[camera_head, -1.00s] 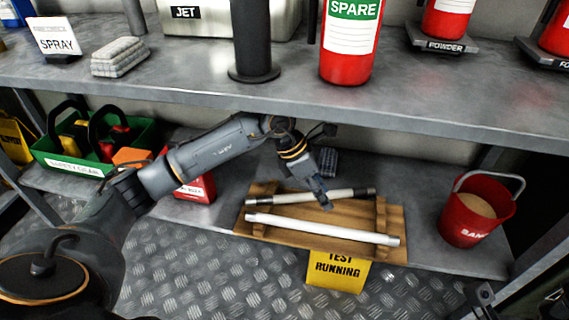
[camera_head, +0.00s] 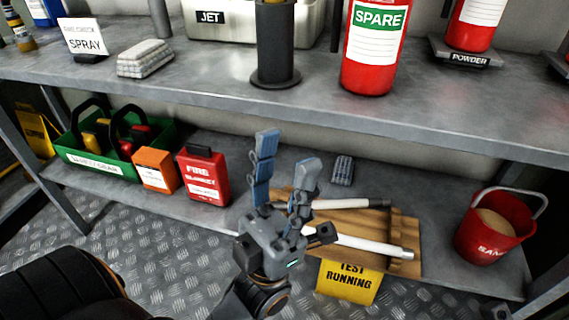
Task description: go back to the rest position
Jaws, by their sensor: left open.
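My left gripper (camera_head: 282,152) is in the lower middle of the head view, with its two fingers pointing up and spread apart. Nothing is between the fingers. It stands in front of the lower shelf and hides the left part of a wooden rack (camera_head: 405,225). A white tube (camera_head: 365,245) lies on the rack, and a second, dark-ended tube (camera_head: 350,204) lies behind it. The gripper overlaps their left ends in the picture; I cannot tell the gap. My right gripper does not show.
A red fire blanket box (camera_head: 205,178), an orange box (camera_head: 156,170) and a green crate (camera_head: 95,168) stand on the lower shelf at left. A red sand bucket (camera_head: 492,230) stands at right. The upper shelf (camera_head: 200,85) edge runs above. Chequered floor (camera_head: 140,250) is clear in front.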

